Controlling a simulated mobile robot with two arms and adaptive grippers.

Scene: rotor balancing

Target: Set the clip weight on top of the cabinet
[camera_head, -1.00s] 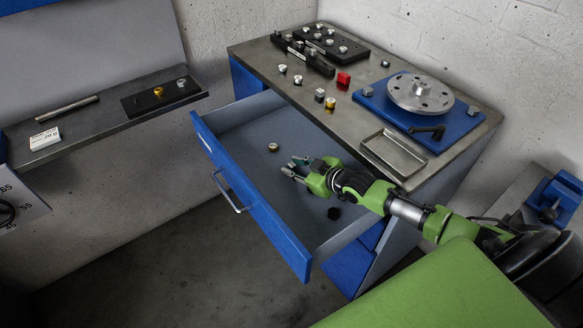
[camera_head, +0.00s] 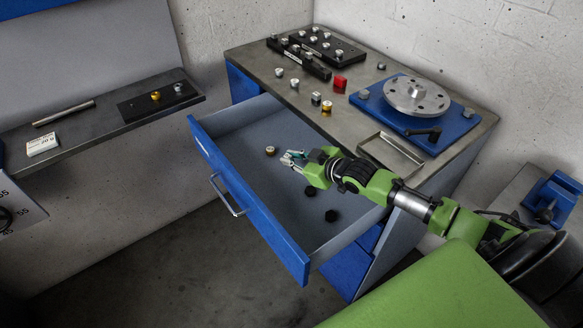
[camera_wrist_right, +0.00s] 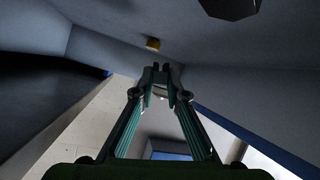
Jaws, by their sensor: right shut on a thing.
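My right gripper (camera_head: 290,158) is inside the open drawer of the cabinet, above or near its floor. In the right wrist view the fingertips (camera_wrist_right: 160,75) are closed together on a small dark piece, taken to be the clip weight; it is mostly hidden between them and its shape is unclear. The cabinet top (camera_head: 345,122) is a grey metal surface above the drawer, beyond the gripper. My left gripper does not show.
The drawer (camera_head: 245,205) holds a brass weight (camera_head: 270,151) and two black pieces (camera_head: 331,215).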

